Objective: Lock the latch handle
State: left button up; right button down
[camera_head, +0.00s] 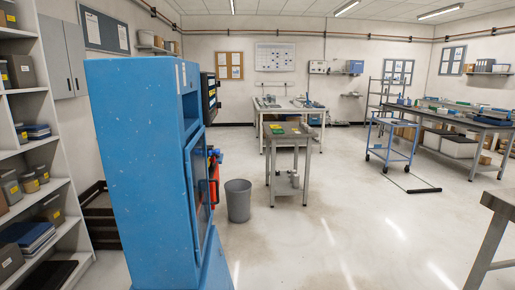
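A tall blue metal cabinet (135,170) with a worn, speckled finish stands close to me, left of centre. Its front faces right and is seen at a steep angle, with a dark recess near the top and a framed dark panel (200,190) below. I cannot make out a latch handle clearly on that front. A red part (214,184) with blue pieces above it shows just past the panel's edge; I cannot tell whether it belongs to the cabinet. Neither of my grippers is in view.
Shelves with bins (30,170) stand at the left. A grey waste bin (238,200) and a small grey table (288,145) stand beyond the cabinet. A blue cart (392,140) and a long bench (470,125) are at the right. The middle floor is clear.

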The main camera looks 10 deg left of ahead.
aim_at(217, 150)
jog(key=z, duration=0.1)
jog(key=i, duration=0.85)
jog(key=u, duration=0.65)
jog(key=i, duration=0.7)
jog(key=u, duration=0.5)
